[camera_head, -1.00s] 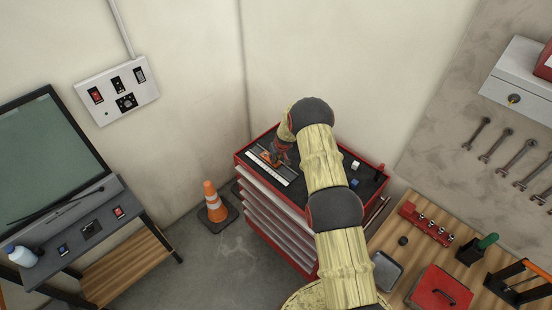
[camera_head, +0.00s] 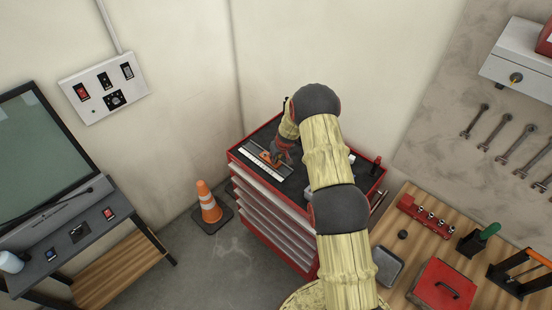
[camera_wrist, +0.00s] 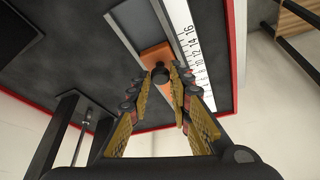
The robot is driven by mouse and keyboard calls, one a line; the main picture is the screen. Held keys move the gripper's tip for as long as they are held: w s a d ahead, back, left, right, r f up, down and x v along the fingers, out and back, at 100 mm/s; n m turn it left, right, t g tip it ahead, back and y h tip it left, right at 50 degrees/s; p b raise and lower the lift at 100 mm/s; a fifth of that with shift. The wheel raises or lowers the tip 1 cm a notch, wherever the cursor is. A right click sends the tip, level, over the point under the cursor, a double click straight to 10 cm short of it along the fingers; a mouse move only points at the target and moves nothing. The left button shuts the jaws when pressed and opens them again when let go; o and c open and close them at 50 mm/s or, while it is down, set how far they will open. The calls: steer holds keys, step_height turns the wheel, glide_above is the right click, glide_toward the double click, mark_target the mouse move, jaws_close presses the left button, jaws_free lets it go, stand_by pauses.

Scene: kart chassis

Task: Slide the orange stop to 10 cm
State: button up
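The orange stop (camera_wrist: 155,56) sits on a grey rail beside a white scale (camera_wrist: 187,43) with numbers up to 16 showing in the wrist view. A dark round knob (camera_wrist: 160,74) stands on the stop. My gripper (camera_wrist: 161,72) has its fingertips close on both sides of this knob and appears shut on it. The exact reading at the stop is not clear, as the fingers cover part of the lower numbers. In the head view the stop (camera_head: 268,159) shows beside the scale (camera_head: 259,164), partly under my gripper (camera_head: 278,158).
The rail lies on the dark top of a red tool cabinet (camera_head: 303,220) with a raised red rim. A wooden bench (camera_head: 407,252) with tools stands at its right. A traffic cone (camera_head: 207,203) stands on the floor at left. Walls close in behind.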

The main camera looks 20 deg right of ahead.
steer(key=o, duration=0.4)
steer(key=v, duration=1.2)
stand_by(0.4)
